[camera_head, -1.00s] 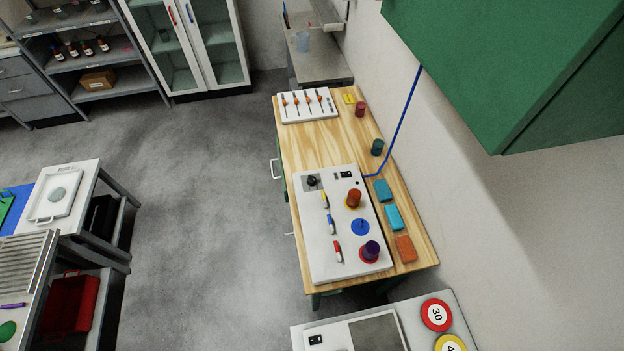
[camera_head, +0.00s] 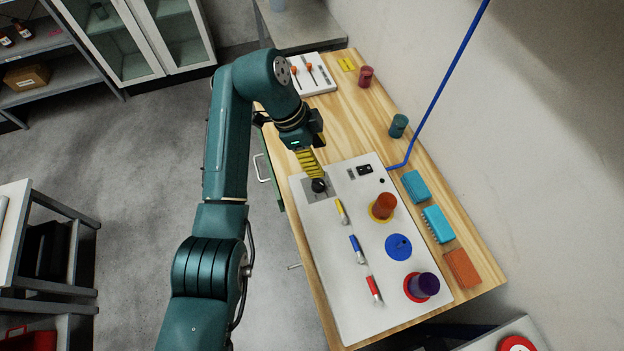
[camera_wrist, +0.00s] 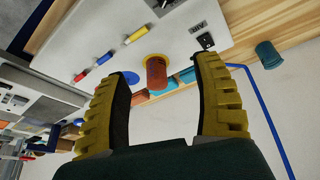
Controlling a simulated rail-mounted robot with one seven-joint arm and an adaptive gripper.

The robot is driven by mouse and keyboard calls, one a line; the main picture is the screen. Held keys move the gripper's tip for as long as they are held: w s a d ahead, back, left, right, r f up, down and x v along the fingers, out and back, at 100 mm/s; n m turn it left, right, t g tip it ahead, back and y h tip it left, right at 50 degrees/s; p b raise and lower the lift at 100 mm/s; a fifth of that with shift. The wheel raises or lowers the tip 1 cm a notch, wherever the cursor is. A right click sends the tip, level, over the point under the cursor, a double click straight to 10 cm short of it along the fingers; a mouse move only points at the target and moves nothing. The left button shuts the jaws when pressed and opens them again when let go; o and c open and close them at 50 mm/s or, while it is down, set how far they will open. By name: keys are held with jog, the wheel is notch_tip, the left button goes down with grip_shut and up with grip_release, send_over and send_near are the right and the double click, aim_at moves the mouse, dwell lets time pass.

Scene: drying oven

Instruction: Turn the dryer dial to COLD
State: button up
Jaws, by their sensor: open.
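The black dial (camera_head: 319,186) stands on a grey plate (camera_head: 320,210) at the upper left corner of the white panel (camera_head: 335,270). No COLD marking or dial setting can be read. My gripper (camera_head: 314,170) has yellow ribbed fingers and appears right at the dial in the head view, partly covering it. I cannot tell whether it touches the dial. In the wrist view, my gripper (camera_wrist: 166,65) is open with nothing visible between its fingertips.
Yellow, blue and red sliders (camera_head: 356,249) lie in a line on the panel. An orange knob (camera_head: 383,206), blue disc (camera_head: 398,247) and purple knob (camera_head: 424,285) stand right of them.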

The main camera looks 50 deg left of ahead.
aim_at(316, 182)
jog(key=s+a+f+n+b, duration=0.1)
jog(key=s+a+f, duration=0.15)
jog(key=a, duration=0.25)
jog(key=shift+t+y, duration=0.3)
jog(key=shift+y, duration=0.1)
jog(key=b+x, duration=0.2)
jog(key=x, duration=1.3)
jog(key=shift+d+f, duration=0.15)
jog(key=shift+f, duration=0.1)
jog(key=c, duration=1.2)
